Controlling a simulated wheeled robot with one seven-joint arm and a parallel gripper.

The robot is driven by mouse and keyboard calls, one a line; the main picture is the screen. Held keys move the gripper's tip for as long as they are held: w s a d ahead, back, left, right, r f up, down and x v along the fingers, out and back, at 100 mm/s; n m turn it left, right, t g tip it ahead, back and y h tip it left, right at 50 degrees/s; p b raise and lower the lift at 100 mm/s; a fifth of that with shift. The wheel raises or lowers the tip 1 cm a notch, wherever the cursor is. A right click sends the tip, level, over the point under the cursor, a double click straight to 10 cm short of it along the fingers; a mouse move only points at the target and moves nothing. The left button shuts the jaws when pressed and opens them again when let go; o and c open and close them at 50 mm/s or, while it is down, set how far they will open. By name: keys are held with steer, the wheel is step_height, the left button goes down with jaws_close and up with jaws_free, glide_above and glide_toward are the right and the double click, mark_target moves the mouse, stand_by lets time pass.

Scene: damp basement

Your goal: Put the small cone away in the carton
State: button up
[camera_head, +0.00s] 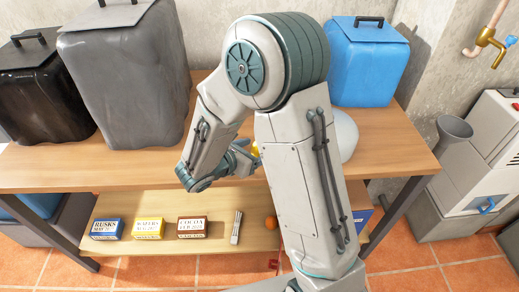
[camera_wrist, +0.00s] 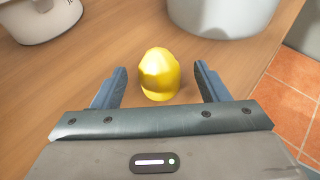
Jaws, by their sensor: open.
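A small yellow object (camera_wrist: 159,75) with a rounded top stands on the wooden table top; I cannot tell for sure that it is a cone. In the wrist view it sits between and just ahead of the two fingers of my gripper (camera_wrist: 160,67), with a gap on each side. The gripper is open and empty. In the head view only a sliver of the yellow object (camera_head: 255,149) shows beside my gripper (camera_head: 247,158); my arm hides the rest. I cannot make out a carton for certain; a blue box-like thing (camera_head: 362,219) is partly hidden behind my arm on the lower shelf.
A pale rounded vessel (camera_head: 346,135) stands right of my arm. Grey (camera_head: 125,75), black (camera_head: 40,95) and blue (camera_head: 367,65) bins line the back. Small labelled boxes (camera_head: 149,228) and an orange ball (camera_head: 271,222) are on the lower shelf (camera_head: 150,190). The table's front left is clear.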

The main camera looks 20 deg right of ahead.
steer(key=shift+x, duration=1.35)
steer(key=c, duration=1.1)
steer(key=shift+a, duration=0.1)
steer(key=shift+r, duration=0.45)
steer(key=r, duration=0.2)
steer(key=r+p, duration=0.1)
steer(key=shift+s+d+r, duration=0.15)
steer(key=shift+d+r, duration=0.05)
steer(key=shift+r, duration=0.2)
steer(key=shift+s+d+r+b, duration=0.3)
steer(key=shift+s+d+r, duration=0.7)
steer(key=shift+s+d, duration=0.3)
steer(key=shift+s+d+r+b, duration=0.35)
steer(key=shift+s+d+r, duration=0.7)
steer(key=shift+s+d, duration=0.3)
steer(key=shift+s+d+r+b, duration=0.3)
steer(key=shift+s+d+r, duration=0.8)
steer(key=shift+d, duration=0.35)
